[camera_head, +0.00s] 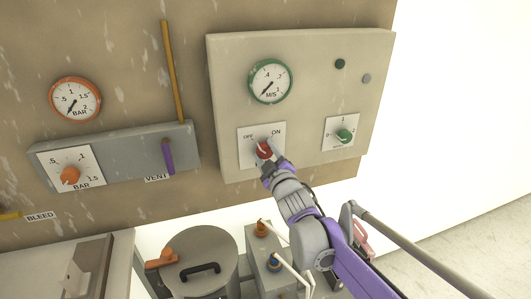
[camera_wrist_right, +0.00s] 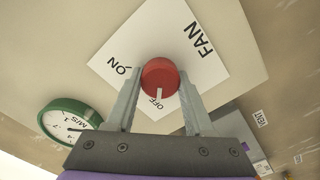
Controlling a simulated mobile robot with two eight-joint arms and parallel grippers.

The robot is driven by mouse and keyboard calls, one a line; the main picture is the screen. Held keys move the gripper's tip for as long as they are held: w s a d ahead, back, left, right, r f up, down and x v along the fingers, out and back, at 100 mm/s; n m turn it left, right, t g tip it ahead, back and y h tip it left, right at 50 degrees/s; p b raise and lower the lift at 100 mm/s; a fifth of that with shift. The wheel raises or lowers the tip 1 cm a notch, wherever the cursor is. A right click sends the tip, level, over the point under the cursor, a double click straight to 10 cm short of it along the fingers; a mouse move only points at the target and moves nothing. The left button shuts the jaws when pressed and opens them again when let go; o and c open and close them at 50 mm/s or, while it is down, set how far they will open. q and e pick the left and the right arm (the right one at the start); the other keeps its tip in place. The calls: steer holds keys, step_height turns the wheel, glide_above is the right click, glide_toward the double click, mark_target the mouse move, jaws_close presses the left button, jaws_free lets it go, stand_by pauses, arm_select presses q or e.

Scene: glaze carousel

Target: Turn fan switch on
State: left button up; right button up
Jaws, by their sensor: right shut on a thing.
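The fan switch is a red round knob (camera_head: 264,149) on a white plate (camera_head: 248,155) with OFF at its upper left and ON at its upper right. My right gripper (camera_head: 268,154) is at the knob, its arm reaching up from the lower right. In the right wrist view, its two fingers stand on either side of the red knob (camera_wrist_right: 160,76), shut on it. The knob's white pointer line points to OFF. The plate (camera_wrist_right: 203,62) reads FAN there. My left gripper is not in view.
The beige panel (camera_head: 222,75) also bears a green M/S gauge (camera_head: 270,81), needle low, and a green knob (camera_head: 344,135) to the right. At left are an orange BAR knob (camera_head: 69,176) and a purple VENT lever (camera_head: 168,157). Below stands a grey lidded pot (camera_head: 207,245).

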jaws_close()
steer(key=shift+m, duration=0.3)
steer(key=m+b, duration=0.1)
steer(key=m, duration=0.2)
steer(key=shift+m, duration=0.3)
steer(key=m+b, duration=0.1)
steer(key=m, duration=0.3)
steer(key=shift+d+m+b, duration=0.1)
steer(key=shift+m+b, duration=0.2)
steer(key=shift+b, duration=0.1)
steer(key=m+b, duration=0.2)
steer(key=m, duration=0.3)
steer(key=shift+f, duration=0.1)
steer(key=shift+d+m+b, duration=0.1)
steer(key=shift+m+b, duration=1)
steer(key=shift+m, duration=0.9)
steer(key=o, duration=1.1)
jaws_free()
